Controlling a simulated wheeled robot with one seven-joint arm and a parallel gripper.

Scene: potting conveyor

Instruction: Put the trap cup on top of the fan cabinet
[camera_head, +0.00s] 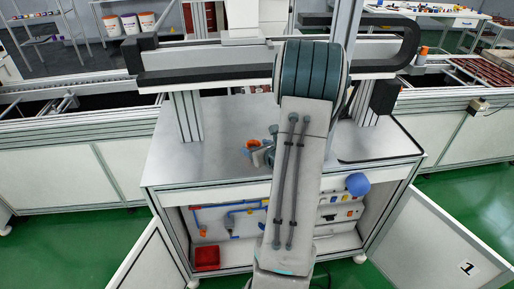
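The cabinet (165,185) stands in the middle with a bare grey metal top and its front doors open; I take it for the fan cabinet. A round blue cup-like thing (358,184) shows at its upper right front, right of my arm; I cannot tell for sure that it is the trap cup. My arm crosses the middle of the view and hides part of the top and the inside. Small grey and orange parts (255,146) show just left of my arm over the top. I cannot make out my gripper's fingers or whether they hold anything.
The open right door (445,245), marked 1, juts out at front right. Blue pipes (238,215) and a red box (206,257) are inside the cabinet. A black cable chain (200,70) and metal posts (186,115) stand above the top. The top's left part is clear.

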